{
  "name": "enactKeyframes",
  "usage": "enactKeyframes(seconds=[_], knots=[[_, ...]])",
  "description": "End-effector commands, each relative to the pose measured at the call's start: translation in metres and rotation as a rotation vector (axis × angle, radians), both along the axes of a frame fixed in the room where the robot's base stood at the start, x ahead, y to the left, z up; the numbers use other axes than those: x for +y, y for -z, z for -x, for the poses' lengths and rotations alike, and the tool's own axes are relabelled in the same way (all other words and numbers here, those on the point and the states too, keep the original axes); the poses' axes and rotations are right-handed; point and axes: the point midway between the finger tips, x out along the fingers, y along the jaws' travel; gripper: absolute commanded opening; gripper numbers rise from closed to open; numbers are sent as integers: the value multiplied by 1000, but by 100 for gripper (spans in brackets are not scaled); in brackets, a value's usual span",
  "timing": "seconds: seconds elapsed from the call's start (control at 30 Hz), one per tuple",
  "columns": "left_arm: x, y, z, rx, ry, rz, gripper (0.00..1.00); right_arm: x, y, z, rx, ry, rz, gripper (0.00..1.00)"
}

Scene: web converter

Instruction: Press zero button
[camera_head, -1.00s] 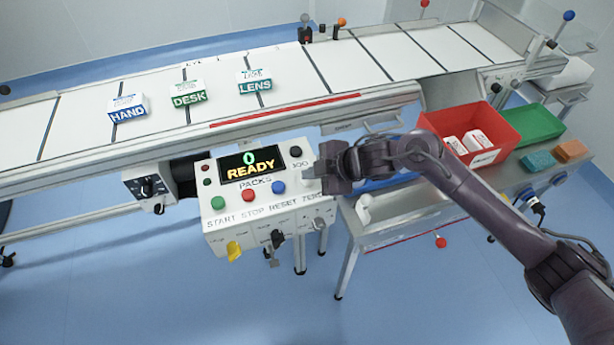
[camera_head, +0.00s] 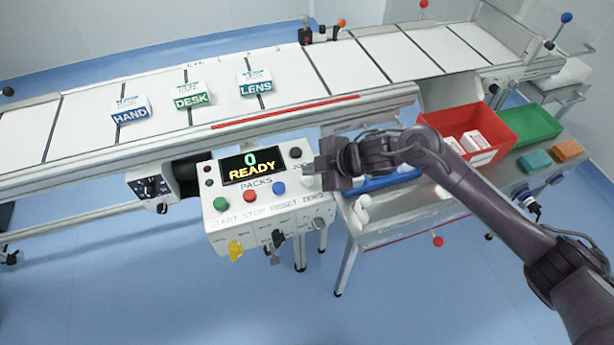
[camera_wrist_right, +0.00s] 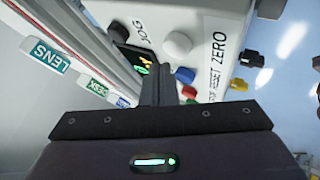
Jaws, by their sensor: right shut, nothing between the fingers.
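The white control box (camera_head: 215,230) has a display (camera_head: 252,164) reading 0 READY above a row of green, red and blue buttons. The pale zero button (camera_head: 307,182) is at the right end of this row, above the word ZERO, partly covered by my gripper. It shows whole in the right wrist view (camera_wrist_right: 177,45), beside the ZERO label. My right gripper (camera_head: 309,171) is shut and empty, its tips over the panel's right side by the zero button. In the wrist view the fingertips (camera_wrist_right: 158,68) look just beside the button; contact cannot be told. My left gripper is not in view.
A black JOG button (camera_head: 296,152) sits above the zero button. Behind the box runs a conveyor (camera_head: 330,103) with HAND, DESK and LENS packs. To the right, a bench holds a red bin (camera_head: 508,128) and a green tray (camera_head: 540,122).

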Motion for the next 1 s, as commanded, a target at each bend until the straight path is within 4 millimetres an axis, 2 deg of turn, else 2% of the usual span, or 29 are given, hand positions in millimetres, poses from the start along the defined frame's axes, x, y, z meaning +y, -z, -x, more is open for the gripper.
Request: enactKeyframes(seconds=[0.5,1.0], knots=[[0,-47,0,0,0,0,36,0,-50,0,-1,-1,0,0],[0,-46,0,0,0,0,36,0,-49,0,-1,1,0,0]])
